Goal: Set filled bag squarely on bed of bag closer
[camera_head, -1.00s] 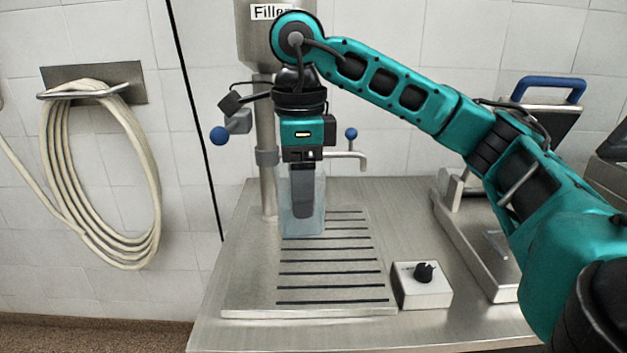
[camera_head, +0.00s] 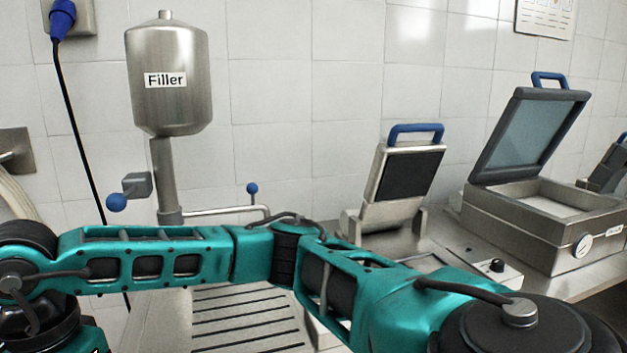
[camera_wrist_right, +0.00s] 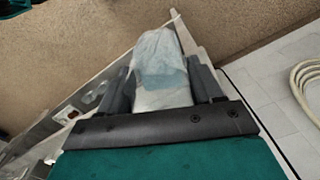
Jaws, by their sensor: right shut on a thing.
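A pale blue, translucent filled bag (camera_wrist_right: 161,50) shows in the right wrist view, held between the two dark fingers of my right gripper (camera_wrist_right: 158,68). The gripper is shut on it. The bag is clear of the fingers at its far end. In the head view my right arm reaches across to the lower left, and its gripper and the bag are out of the picture. A metal machine with a raised, dark-faced lid and blue handle (camera_head: 405,175), apparently the bag closer, stands right of centre. My arm hides most of its bed. My left gripper is not in view.
The filler (camera_head: 168,95) stands at the left, above a slotted drain plate (camera_head: 245,320). A chamber machine (camera_head: 545,235) with an open lid and gauge is at the right. A small control box (camera_head: 492,268) sits between the machines. A coiled hose (camera_wrist_right: 308,85) hangs on the wall.

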